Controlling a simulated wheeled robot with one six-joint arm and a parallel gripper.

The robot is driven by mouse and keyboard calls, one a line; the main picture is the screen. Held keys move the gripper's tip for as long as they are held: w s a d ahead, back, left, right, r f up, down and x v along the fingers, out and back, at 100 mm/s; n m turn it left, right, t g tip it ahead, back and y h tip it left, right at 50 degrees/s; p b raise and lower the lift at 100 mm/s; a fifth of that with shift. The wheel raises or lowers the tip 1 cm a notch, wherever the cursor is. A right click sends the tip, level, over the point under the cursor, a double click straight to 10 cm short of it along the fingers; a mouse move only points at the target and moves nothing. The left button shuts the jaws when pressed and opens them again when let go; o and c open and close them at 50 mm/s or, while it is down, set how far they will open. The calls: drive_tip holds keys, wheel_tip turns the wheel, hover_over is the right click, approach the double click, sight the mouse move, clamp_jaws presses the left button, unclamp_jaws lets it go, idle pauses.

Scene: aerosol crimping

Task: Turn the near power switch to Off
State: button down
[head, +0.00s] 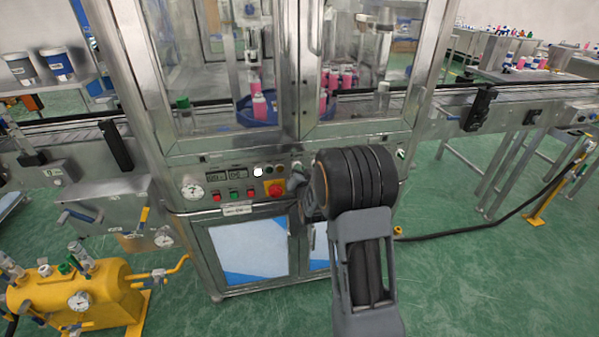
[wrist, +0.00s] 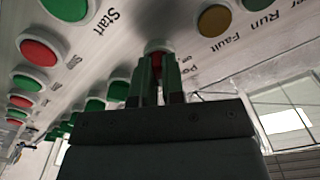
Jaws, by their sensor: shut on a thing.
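The near power switch (wrist: 157,47) shows in the wrist view as a small round fitting with a red part, beside a partly hidden label that seems to start with "Po". My gripper (wrist: 158,75) has its two narrow fingers closed on it from both sides. The fingers cover most of the knob, so which way it points cannot be told. In the head view my gripper (head: 296,180) is at the right part of the machine's control panel (head: 222,209), and my dark wrist hides the panel just right of it. The switch itself is hidden there.
A red emergency stop on a yellow plate (head: 275,188) sits close left of my gripper. The wrist view shows a green Start button (wrist: 66,8), a red button (wrist: 40,48), and an amber Fault lamp (wrist: 213,20) nearby. Glass doors (head: 370,70) stand above the panel.

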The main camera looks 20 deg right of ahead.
drive_tip(key=shift+f+b, duration=0.1)
drive_tip(key=shift+b, duration=0.3)
drive_tip(key=shift+a+n+b, duration=0.15)
drive_tip(key=shift+n+b, duration=5.75)
drive_tip(key=shift+b, duration=0.95)
drive_tip(key=shift+r, duration=0.2)
drive_tip(key=c, duration=1.2)
unclamp_jaws()
drive_tip(key=shift+f, duration=0.1)
drive_tip(key=s+a, duration=0.1)
drive_tip(key=s, duration=0.8)
drive_tip(key=s+a+p, duration=0.1)
drive_tip(key=s, duration=0.3)
drive_tip(key=shift+s+a, duration=0.25)
drive_tip(key=shift+a, duration=0.1)
